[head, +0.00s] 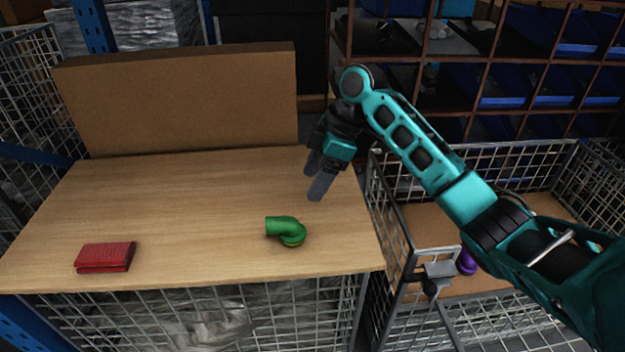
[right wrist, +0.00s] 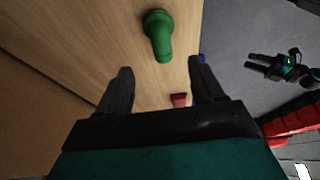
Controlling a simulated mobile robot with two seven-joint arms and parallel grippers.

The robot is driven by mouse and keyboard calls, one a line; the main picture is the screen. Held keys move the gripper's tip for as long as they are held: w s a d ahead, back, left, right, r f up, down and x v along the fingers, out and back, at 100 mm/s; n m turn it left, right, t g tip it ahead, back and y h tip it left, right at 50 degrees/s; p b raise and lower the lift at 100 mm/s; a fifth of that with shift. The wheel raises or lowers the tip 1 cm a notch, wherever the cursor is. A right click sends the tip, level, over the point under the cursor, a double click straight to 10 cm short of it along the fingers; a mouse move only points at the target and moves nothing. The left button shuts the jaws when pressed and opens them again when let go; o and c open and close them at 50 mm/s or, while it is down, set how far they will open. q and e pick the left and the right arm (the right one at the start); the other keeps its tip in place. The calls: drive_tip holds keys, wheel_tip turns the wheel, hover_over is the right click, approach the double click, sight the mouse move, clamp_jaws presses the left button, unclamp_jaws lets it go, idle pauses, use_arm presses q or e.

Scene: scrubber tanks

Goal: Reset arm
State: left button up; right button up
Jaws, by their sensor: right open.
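My right arm comes in from the right in the head view, and its gripper (head: 317,177) hangs above the right part of the wooden table. The gripper is open and empty. In the right wrist view its two fingers (right wrist: 162,95) stand apart with bare table between them. A green bent pipe (head: 288,230) lies on the table below and in front of the gripper, apart from it. The pipe also shows in the right wrist view (right wrist: 158,35), beyond the fingertips. A dark gripper that appears to be my left one (right wrist: 268,65) shows at the right of the wrist view, over the floor.
A red wallet-like item (head: 105,257) lies at the table's front left. A brown board (head: 180,98) stands along the table's back. A wire cage (head: 440,215) with a purple object (head: 467,261) is right of the table (head: 170,200). Shelves with blue bins (head: 500,85) stand behind. The table's middle is clear.

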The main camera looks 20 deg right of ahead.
drive_tip(key=shift+f, duration=0.1)
drive_tip(key=s+a+f, duration=0.1)
drive_tip(key=s+f, duration=0.1)
drive_tip(key=s+a+f+m, duration=0.1)
drive_tip(key=s+f, duration=0.1)
drive_tip(key=f, duration=0.1)
drive_tip(key=s+a+f+m, duration=0.1)
drive_tip(key=s+f, duration=0.1)
drive_tip(key=f, duration=0.1)
drive_tip(key=shift+s+a+h, duration=0.1)
drive_tip(key=shift+s+h, duration=0.05)
drive_tip(key=shift+h, duration=0.15)
drive_tip(key=s+a+f+m, duration=0.25)
drive_tip(key=s+f, duration=0.25)
drive_tip(key=s, duration=0.3)
drive_tip(key=s+d+m+t+h, duration=0.1)
drive_tip(key=s+d+m+h, duration=0.2)
drive_tip(key=s, duration=0.5)
drive_tip(key=s+d+m+t, duration=0.1)
drive_tip(key=s+d+m, duration=0.1)
drive_tip(key=s+m, duration=0.4)
drive_tip(key=w+a+f+n+t+y+p, duration=0.1)
drive_tip(key=w+a+f+t, duration=0.1)
drive_tip(key=w+f+t, duration=0.4)
drive_tip(key=shift+a+f+t, duration=0.3)
drive_tip(key=shift+f+t, duration=0.4)
drive_tip(key=shift+f, duration=0.2)
